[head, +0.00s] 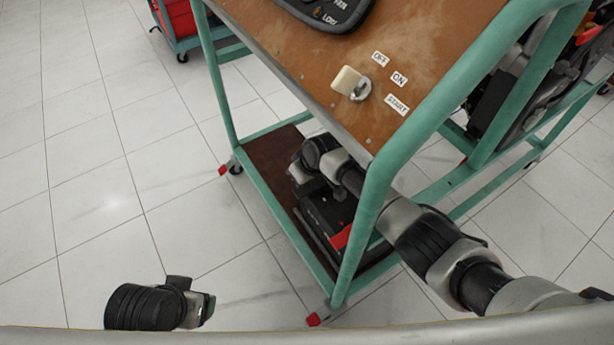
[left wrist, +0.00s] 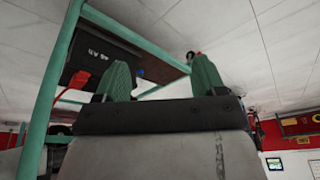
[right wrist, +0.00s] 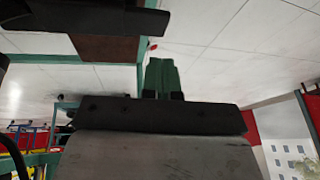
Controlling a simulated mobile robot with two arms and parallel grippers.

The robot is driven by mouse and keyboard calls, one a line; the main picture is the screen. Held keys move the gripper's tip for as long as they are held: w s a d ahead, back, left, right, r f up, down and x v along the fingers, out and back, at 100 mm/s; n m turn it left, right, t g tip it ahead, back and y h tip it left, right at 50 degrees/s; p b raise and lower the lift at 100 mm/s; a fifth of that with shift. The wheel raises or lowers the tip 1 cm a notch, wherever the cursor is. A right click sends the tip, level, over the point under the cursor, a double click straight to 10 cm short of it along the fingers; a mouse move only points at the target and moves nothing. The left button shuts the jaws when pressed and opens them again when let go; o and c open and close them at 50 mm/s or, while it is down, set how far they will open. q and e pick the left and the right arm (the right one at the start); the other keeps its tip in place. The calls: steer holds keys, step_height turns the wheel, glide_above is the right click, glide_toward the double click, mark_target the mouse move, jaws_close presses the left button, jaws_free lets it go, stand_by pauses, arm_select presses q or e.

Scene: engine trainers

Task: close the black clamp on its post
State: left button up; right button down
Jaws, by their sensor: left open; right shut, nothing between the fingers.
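The black battery (head: 328,208) stands on the brown lower shelf of the green-framed trainer, partly covered by my right arm. A red part (head: 341,238) shows at its near edge. In the left wrist view the battery (left wrist: 103,50) shows beyond the fingers, with a red piece (left wrist: 78,80) beside it. I cannot make out the black clamp or its post in any view. My left gripper (left wrist: 162,78) is open and empty, away from the battery, left of the trainer in the head view. My right gripper (right wrist: 161,78) is shut and empty; its arm reaches over the battery.
The trainer's green frame (head: 373,195) stands between the arms, its brown panel (head: 330,55) above the shelf. The panel carries a key switch (head: 350,83). An engine (head: 515,85) is at the right.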

arm_select(q)
steer(key=shift+r, duration=0.1)
arm_select(e)
steer(key=shift+d+r, duration=0.1)
steer(key=shift+r, duration=0.25)
arm_select(q)
steer(key=s+p+x, duration=0.2)
steer(key=p+x, duration=0.2)
steer(key=x, duration=0.7)
steer(key=shift+w+f+g+p, duration=0.15)
steer(key=shift+f+g+p, duration=0.2)
steer(key=shift+f, duration=0.35)
arm_select(e)
steer(key=v, duration=1)
arm_select(q)
steer(key=shift+d, duration=0.1)
arm_select(e)
steer(key=shift+r, duration=0.1)
